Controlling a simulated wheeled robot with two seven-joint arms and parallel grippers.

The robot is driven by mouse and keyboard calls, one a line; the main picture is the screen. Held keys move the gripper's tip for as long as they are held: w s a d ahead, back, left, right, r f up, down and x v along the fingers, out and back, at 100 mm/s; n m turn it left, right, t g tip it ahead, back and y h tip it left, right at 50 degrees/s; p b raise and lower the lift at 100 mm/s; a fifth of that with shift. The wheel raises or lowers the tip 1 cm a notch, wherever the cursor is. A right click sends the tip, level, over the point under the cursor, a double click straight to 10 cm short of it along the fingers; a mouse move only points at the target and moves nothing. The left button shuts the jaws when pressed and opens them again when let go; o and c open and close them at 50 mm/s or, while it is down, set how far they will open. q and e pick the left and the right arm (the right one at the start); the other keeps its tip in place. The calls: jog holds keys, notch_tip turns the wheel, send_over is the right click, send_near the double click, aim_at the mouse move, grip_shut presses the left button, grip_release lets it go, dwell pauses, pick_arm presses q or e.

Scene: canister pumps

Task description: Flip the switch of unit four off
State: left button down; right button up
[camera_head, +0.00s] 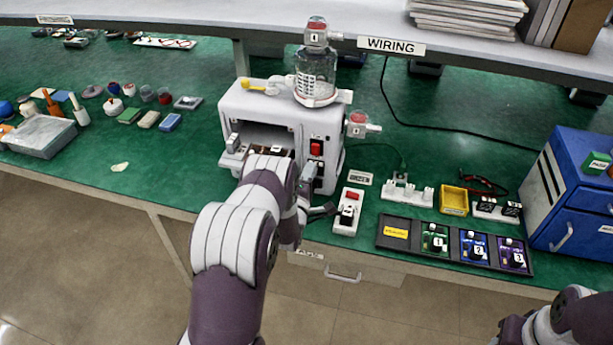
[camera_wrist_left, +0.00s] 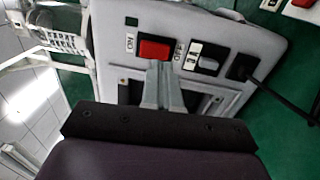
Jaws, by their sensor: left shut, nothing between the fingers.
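A white pump unit (camera_head: 258,105) stands on the green bench with a clear canister (camera_head: 315,78) on top, whose cap carries a small label that seems to read 4. Its red rocker switch (camera_head: 316,149) is on the front panel. In the left wrist view the red switch (camera_wrist_left: 154,49) sits between an ON and an OFF label. My left gripper (camera_head: 309,172) is shut and empty, in front of the panel. In the left wrist view its fingertips (camera_wrist_left: 158,66) are at the switch's lower edge; I cannot tell whether they touch. My right gripper is out of view.
A white switch box (camera_head: 346,212) with a red switch stands right of the unit. Further right are a black tray (camera_head: 457,258) with numbered modules, a yellow bin (camera_head: 454,200) and a blue cabinet (camera_head: 568,190). A shelf (camera_head: 480,42) runs above the back.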

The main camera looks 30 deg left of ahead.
pick_arm(q)
jog(key=b+v, duration=0.1)
jog(key=v, duration=0.8)
jog(key=shift+f+b, duration=0.3)
jog(key=shift+b, duration=0.05)
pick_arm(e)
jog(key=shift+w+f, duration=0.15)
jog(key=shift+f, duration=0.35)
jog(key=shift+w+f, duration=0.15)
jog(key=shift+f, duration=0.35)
pick_arm(q)
jog(key=shift+s+d, duration=0.1)
jog(key=shift+s, duration=0.2)
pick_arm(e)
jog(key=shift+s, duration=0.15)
